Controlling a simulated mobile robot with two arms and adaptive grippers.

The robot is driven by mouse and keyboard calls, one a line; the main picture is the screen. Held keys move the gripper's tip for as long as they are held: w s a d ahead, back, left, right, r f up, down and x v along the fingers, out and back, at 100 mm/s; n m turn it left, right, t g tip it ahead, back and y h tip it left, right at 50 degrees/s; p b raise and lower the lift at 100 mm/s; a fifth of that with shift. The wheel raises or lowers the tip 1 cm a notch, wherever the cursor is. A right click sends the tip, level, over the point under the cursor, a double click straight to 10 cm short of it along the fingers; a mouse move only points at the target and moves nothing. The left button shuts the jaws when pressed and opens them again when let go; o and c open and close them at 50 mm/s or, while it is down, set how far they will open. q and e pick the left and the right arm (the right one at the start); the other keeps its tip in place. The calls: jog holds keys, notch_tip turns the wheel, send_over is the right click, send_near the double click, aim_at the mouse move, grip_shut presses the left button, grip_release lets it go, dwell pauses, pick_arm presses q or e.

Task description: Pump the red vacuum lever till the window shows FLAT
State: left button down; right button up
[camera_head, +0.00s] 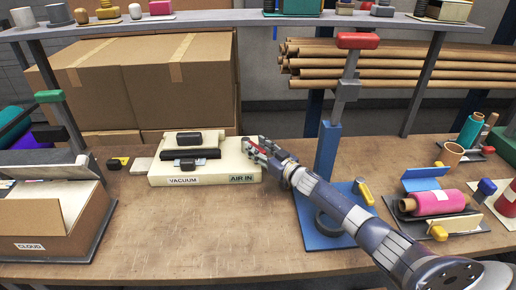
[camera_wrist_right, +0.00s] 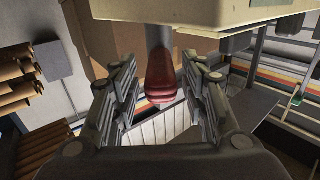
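The cream vacuum unit (camera_head: 217,178) sits on the wooden bench, with labels VACUUM and AIR IN on its front and black parts on top. My right gripper (camera_head: 258,150) is at the unit's right end. In the right wrist view, the red lever (camera_wrist_right: 160,75) on a grey rod lies between the fingers of my right gripper (camera_wrist_right: 160,88). The fingers are open, with gaps on both sides of the lever. In the head view the gripper mostly hides the lever. I cannot make out any window reading. My left gripper is not in view.
A blue press (camera_head: 328,150) with a red handle stands right of the unit, close to my right forearm. A box labelled CLOUD (camera_head: 50,230) is at the left. A pink roll (camera_head: 438,202) lies at the right. The bench front centre is clear.

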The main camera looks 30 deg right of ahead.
jog(key=s+d, duration=0.2)
jog(key=s, duration=0.9)
jog(key=shift+s, duration=0.4)
jog(key=shift+d, duration=0.1)
